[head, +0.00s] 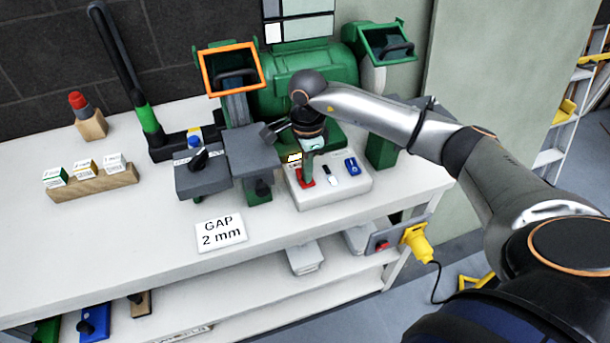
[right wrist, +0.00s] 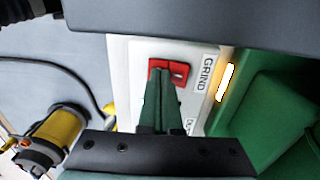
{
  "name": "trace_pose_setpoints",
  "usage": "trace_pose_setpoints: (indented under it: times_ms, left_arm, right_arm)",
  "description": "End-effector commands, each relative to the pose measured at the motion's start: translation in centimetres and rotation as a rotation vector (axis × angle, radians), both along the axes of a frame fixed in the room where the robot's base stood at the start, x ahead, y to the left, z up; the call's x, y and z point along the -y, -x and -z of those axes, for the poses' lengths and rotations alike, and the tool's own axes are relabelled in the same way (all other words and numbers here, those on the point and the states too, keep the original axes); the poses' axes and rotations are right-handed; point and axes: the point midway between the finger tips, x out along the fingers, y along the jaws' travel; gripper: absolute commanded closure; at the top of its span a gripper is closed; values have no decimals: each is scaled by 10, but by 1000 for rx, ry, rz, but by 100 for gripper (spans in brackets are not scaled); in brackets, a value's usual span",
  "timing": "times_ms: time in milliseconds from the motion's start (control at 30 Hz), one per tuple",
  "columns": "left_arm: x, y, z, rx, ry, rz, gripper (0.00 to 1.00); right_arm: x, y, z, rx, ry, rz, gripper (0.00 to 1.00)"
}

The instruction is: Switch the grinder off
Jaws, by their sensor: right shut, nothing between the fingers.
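The green grinder (head: 310,82) stands on the white bench, with a white switch box (head: 335,190) at its front. The box carries a red switch (head: 305,178), a dark-and-white switch (head: 326,170) and a blue switch (head: 351,166). My right gripper (head: 307,172) is shut and empty, pointing down over the box. In the right wrist view, its green fingertips (right wrist: 160,72) overlap part of the red switch (right wrist: 181,71), beside the label GRIND (right wrist: 209,73). I cannot tell whether they touch it. The left gripper is not in view.
A grey tool rest (head: 250,150) stands just left of the box, close to my right gripper. A "GAP 2 mm" card (head: 221,232) lies in front. A yellow plug (head: 417,243) with a cable is at the bench's right end. The bench's left front is clear.

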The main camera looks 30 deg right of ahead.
Motion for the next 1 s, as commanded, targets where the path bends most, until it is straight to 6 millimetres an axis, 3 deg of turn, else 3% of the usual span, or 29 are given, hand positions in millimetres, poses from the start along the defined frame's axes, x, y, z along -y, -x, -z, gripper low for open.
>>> trace_pose_setpoints:
  times_ms: [800, 1000]
  left_arm:
    - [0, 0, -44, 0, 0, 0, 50]
    - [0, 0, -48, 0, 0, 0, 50]
  right_arm:
    - [0, 0, -64, 1, 0, 0, 100]
    - [0, 0, -71, 0, 0, 0, 100]
